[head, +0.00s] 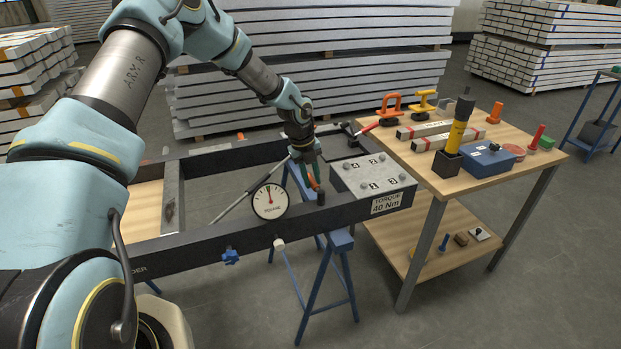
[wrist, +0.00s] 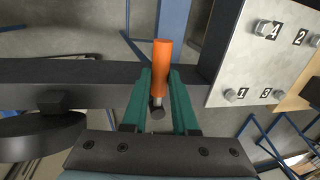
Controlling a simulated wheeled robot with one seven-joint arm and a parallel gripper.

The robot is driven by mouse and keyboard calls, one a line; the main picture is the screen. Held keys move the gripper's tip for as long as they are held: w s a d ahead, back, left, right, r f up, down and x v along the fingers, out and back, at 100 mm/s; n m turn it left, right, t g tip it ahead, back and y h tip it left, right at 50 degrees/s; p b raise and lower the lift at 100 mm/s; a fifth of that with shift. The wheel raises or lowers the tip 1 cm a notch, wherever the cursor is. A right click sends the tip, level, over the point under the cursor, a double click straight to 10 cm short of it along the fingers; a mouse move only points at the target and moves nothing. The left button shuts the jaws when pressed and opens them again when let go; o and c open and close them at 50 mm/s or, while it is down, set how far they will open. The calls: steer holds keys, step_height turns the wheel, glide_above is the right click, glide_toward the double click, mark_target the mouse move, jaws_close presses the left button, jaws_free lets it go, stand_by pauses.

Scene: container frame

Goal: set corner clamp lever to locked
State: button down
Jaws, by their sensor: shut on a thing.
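My gripper (head: 309,172) is over the front rail of the dark frame, just left of the bolted plate. In the wrist view its green fingers (wrist: 160,100) are shut on an orange-handled lever (wrist: 162,65). The lever has a short metal neck and a dark knob-like end. A bit of its orange shows beside the fingers in the head view (head: 315,184). The fingers hide part of it, and its mount is not clear. A separate red handle (head: 370,127) sticks out from a black fitting at the frame's far right corner. I cannot read any locked mark.
The bolted plate (head: 374,170), numbered and labelled for torque, is close right of my gripper. A round dial gauge (head: 269,201) stands close left on the front rail. A wooden workbench (head: 465,180) with tools is at right. Blue trestles (head: 340,240) support the frame.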

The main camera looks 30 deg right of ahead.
stand_by(0.3)
steer(key=c, duration=0.7)
jaws_free()
steer(key=shift+r, duration=0.15)
steer(key=r+b, duration=0.1)
steer(key=r, duration=0.2)
steer(key=a+r+b, duration=0.1)
steer(key=r, duration=0.3)
steer(key=a+r+b, duration=0.1)
steer(key=r, duration=0.2)
steer(key=shift+w+r, duration=0.1)
steer(key=shift+r, duration=0.05)
